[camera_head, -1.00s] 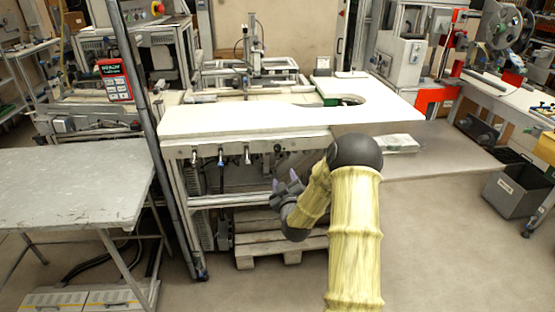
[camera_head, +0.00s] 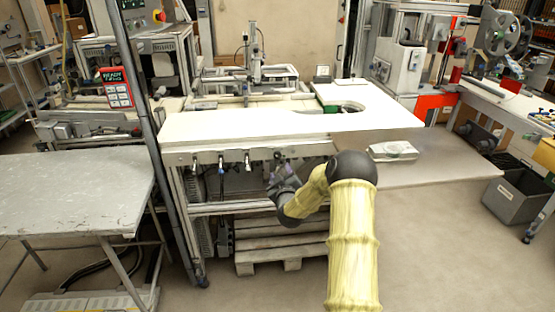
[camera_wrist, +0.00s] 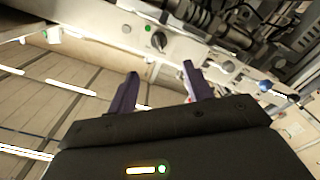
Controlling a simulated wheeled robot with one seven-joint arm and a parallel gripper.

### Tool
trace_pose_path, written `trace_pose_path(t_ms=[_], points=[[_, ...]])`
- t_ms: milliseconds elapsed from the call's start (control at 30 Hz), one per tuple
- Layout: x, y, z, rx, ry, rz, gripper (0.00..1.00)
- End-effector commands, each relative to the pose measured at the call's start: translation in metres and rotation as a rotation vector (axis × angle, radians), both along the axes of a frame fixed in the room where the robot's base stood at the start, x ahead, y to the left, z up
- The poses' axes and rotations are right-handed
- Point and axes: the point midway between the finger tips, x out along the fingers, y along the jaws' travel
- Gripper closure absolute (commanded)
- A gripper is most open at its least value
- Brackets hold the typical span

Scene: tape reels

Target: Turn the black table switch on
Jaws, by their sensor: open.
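The black table switch (camera_wrist: 158,40) is a small dark knob on the pale front rail of the white table (camera_head: 240,124). It also shows in the head view as a dark spot (camera_head: 279,155) under the table's front edge, just above my gripper. My gripper (camera_wrist: 160,72) is open, with two dark purple fingers and nothing between them. In the wrist view the switch lies beyond the fingertips, roughly in line with the gap and apart from them. In the head view my gripper (camera_head: 276,172) is just below the rail. Which way the switch is turned is too small to tell.
A wooden pallet (camera_head: 280,241) lies under the table. A grey table (camera_head: 75,185) and a dark upright post (camera_head: 143,110) stand at the left. The floor at the right front is open.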

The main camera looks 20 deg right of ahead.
Motion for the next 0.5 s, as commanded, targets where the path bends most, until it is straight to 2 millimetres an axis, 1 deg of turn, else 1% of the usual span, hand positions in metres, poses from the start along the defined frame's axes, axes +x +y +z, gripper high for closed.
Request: trace_pose_path(t_ms=[100,500], points=[[0.016,-0.005,0.000,0.000,-0.001,-0.001,0.49],[0.063,-0.019,0.000,0.001,-0.001,-0.002,0.49]])
